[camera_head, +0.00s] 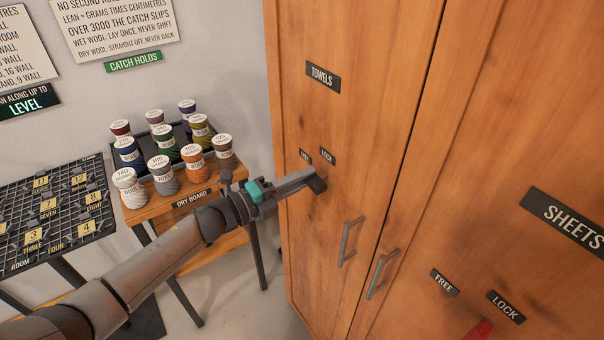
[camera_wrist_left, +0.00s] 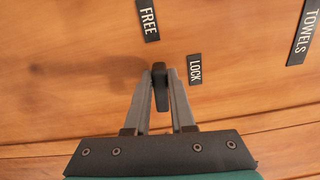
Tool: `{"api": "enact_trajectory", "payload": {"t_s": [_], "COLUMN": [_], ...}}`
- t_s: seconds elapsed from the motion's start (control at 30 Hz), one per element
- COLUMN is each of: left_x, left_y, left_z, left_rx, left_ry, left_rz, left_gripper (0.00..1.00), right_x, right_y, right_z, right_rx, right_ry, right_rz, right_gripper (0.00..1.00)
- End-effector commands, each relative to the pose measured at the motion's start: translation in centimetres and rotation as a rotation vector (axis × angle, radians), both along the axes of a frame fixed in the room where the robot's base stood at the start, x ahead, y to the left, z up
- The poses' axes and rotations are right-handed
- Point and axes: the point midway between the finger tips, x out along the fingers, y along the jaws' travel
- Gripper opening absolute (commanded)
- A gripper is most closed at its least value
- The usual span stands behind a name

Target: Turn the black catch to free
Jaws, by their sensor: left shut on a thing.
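The black catch (camera_head: 318,184) is on the left cupboard door, below the small FREE (camera_head: 304,155) and LOCK (camera_head: 327,155) labels and under the TOWELS plate (camera_head: 323,76). My left gripper (camera_head: 312,178) reaches it from the left and is shut on it. In the left wrist view the catch (camera_wrist_left: 160,75) sits between the two fingertips. There the LOCK label (camera_wrist_left: 194,70) lies just right of the catch, and the FREE label (camera_wrist_left: 148,18) is farther up. My right gripper is not in view.
Two bar handles (camera_head: 350,242) (camera_head: 381,274) flank the door seam. A red catch (camera_head: 480,330) shows on the SHEETS door at the lower right.

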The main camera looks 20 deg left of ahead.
Motion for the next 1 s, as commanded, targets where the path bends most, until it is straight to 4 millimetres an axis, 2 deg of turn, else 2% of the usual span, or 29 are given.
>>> {"api": "enact_trajectory", "payload": {"t_s": [0.33, 0.8, 0.83, 1.0], "left_x": [0.03, 0.02, 0.02, 0.01], "left_y": [0.02, 0.01, 0.01, 0.00], "left_z": [-0.13, -0.18, -0.18, -0.19], "left_rx": [-0.088, -0.101, -0.101, -0.100], "left_ry": [0.067, 0.077, 0.077, 0.077], "left_rz": [0.000, 0.000, 0.000, 0.000], "left_gripper": [0.00, 0.00, 0.23, 0.43], "right_x": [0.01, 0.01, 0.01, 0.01], "right_y": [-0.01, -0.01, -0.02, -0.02], "right_z": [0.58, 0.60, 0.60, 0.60], "right_rx": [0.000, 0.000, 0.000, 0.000], "right_ry": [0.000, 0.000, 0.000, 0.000], "right_rz": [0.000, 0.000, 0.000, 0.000], "right_gripper": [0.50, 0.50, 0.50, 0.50]}}
